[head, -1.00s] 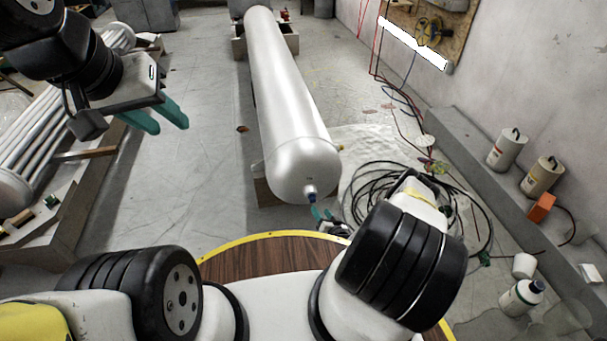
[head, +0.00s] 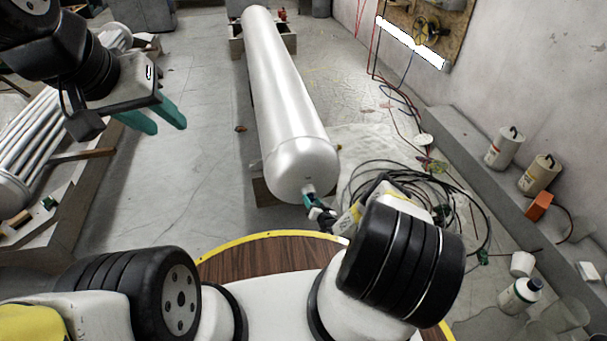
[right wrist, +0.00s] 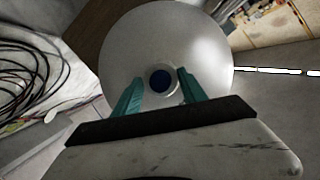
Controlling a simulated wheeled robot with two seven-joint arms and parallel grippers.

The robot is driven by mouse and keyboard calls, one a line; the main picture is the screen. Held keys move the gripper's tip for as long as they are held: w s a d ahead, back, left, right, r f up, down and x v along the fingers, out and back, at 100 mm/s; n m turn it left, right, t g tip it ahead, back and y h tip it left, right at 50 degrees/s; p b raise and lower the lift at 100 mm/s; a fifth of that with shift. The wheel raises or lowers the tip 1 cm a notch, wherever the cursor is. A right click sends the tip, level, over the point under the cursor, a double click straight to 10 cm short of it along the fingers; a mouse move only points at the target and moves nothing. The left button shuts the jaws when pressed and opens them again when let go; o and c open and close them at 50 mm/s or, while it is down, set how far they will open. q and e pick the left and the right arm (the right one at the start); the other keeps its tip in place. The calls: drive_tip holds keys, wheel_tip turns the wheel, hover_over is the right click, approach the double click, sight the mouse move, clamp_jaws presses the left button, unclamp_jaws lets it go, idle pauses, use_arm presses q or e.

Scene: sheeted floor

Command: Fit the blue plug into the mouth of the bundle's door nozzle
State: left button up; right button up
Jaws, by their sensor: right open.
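A short nozzle (head: 308,189) sticks out of that end. In the right wrist view the nozzle (right wrist: 147,87) shows as a pale ring, with the round dark blue plug (right wrist: 161,80) at its mouth; how deep it sits I cannot tell. My right gripper (right wrist: 158,84) is open, its teal fingers on either side of the plug and nozzle. In the head view this gripper (head: 315,204) partly hides the mouth. My left gripper (head: 170,124) is open and empty, high at the left.
A rack of pale tubes (head: 45,130) lies on a support at the left. Coiled black cable (head: 455,200) lies right of the cylinder. A ledge with jugs (head: 503,148) and an orange box (head: 538,206) runs along the right wall.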

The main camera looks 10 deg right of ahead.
clamp_jaws()
drive_tip(key=shift+s, duration=0.2)
drive_tip(key=s, duration=0.8)
drive_tip(key=shift+d, duration=0.15)
idle(0.9)
drive_tip(key=shift+s, duration=0.1)
drive_tip(key=c, duration=0.7)
unclamp_jaws()
clamp_jaws()
drive_tip(key=shift+r, duration=0.15)
